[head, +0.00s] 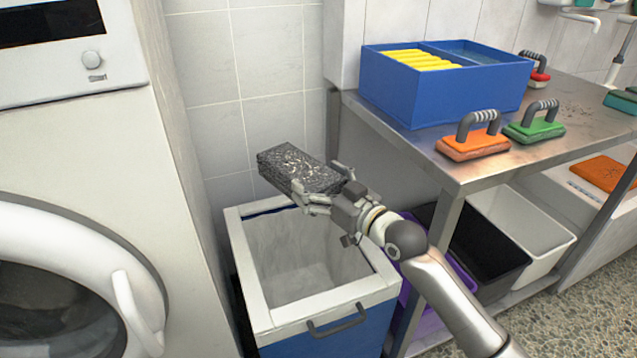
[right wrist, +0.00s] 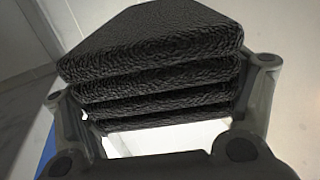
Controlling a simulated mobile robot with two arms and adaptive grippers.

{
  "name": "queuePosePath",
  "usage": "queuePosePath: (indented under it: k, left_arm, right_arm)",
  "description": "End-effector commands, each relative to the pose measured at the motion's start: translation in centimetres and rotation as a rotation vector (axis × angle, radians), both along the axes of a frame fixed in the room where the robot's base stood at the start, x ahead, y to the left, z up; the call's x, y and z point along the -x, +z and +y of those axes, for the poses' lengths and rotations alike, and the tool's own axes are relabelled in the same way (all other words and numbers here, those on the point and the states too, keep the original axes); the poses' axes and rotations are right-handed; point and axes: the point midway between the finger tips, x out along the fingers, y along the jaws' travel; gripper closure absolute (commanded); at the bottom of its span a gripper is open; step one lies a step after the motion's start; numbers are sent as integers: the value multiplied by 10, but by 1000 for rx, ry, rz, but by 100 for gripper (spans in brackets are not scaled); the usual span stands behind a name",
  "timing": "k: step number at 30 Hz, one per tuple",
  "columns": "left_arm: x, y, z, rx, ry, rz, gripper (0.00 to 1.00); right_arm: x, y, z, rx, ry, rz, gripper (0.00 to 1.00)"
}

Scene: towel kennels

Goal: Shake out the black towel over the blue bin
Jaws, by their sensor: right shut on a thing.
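The black towel (head: 293,168) is folded into a thick block with light specks on its top face. My right gripper (head: 327,187) is shut on its near end and holds it above the back part of the blue bin (head: 325,313). The bin has a white rim, a grey handle on its front and a pale liner; the part of it that shows inside looks empty. In the right wrist view the towel (right wrist: 155,65) shows several stacked layers between the fingers of the gripper (right wrist: 165,115). My left gripper is not in view.
A white washer (head: 75,160) stands close on the left. On the right, a metal table (head: 405,150) holds a blue box (head: 440,90) with yellow rolls, plus orange (head: 473,143) and green (head: 535,125) scrub brushes. Black (head: 475,255) and white (head: 530,230) bins sit below. A tiled wall is behind.

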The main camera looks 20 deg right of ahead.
Motion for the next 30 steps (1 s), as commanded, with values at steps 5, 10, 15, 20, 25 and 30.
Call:
queuePosePath:
  k: [5,10,15,20,25,30]
  left_arm:
    - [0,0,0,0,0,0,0]
    - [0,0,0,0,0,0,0]
    - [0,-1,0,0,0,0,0]
    - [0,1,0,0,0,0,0]
    - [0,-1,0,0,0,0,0]
    - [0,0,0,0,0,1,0]
  right_arm:
    - [0,1,0,-1,0,-3,44]
    - [0,8,0,-1,1,-7,44]
    - [0,39,0,-1,0,7,44]
    - [0,13,0,-2,1,-12,44]
    - [0,32,0,-1,0,12,44]
    - [0,26,0,-1,1,-19,44]
